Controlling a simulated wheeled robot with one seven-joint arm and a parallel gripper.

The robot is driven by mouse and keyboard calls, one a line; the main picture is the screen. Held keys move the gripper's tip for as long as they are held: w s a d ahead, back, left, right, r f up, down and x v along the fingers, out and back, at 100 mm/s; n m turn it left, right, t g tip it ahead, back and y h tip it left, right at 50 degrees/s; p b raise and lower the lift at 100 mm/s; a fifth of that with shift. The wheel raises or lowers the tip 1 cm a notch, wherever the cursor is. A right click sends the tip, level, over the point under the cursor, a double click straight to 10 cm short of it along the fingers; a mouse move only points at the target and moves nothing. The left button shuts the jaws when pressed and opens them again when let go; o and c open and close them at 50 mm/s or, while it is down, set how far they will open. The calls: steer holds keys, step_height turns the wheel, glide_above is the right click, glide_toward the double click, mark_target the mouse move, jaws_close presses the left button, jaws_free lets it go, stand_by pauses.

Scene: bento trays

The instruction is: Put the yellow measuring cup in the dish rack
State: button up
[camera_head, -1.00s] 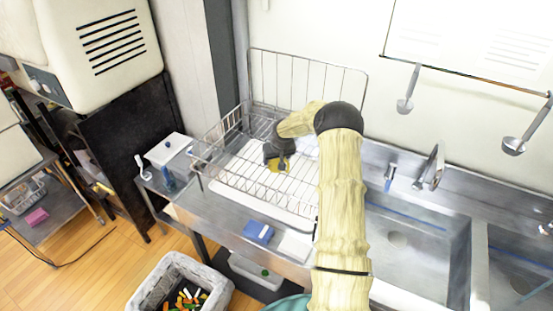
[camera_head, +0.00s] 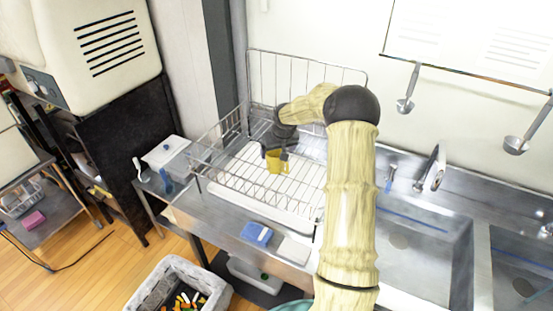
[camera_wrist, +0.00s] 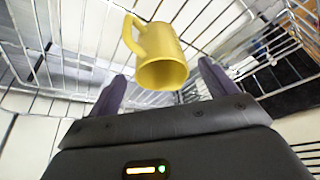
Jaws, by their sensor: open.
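The yellow measuring cup (camera_head: 275,163) is inside the wire dish rack (camera_head: 262,189), below my gripper (camera_head: 274,152). In the wrist view the yellow cup (camera_wrist: 160,62) lies tilted with its open mouth toward me and its handle at the left. My gripper (camera_wrist: 165,88) is open, its two dark fingers apart on either side of the cup's near end. The cup looks free of the fingers. The rack's wires (camera_wrist: 60,60) show behind the cup. I cannot tell exactly how the cup rests on them.
A blue sponge (camera_head: 256,233) and a white block (camera_head: 293,249) lie on the counter in front of the rack. A sink (camera_head: 405,235) is to the right. A white-lidded box (camera_head: 166,152) stands left of the rack. Ladles (camera_head: 406,103) hang on the wall.

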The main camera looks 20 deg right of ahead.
steer(key=b+v, duration=0.1)
steer(key=v, duration=0.4)
stand_by(0.4)
steer(key=s+a, duration=0.6)
steer(key=s, duration=0.4)
steer(key=s+a+r+n+g, duration=0.1)
steer(key=s+a, duration=0.5)
steer(key=s, duration=0.4)
steer(key=s+a+r, duration=0.1)
steer(key=s+a, duration=0.5)
steer(key=s, duration=0.5)
steer(key=shift+a+r+g, duration=0.2)
steer(key=shift+a+g, duration=0.1)
steer(key=shift+g, duration=0.1)
steer(key=shift+f, duration=0.15)
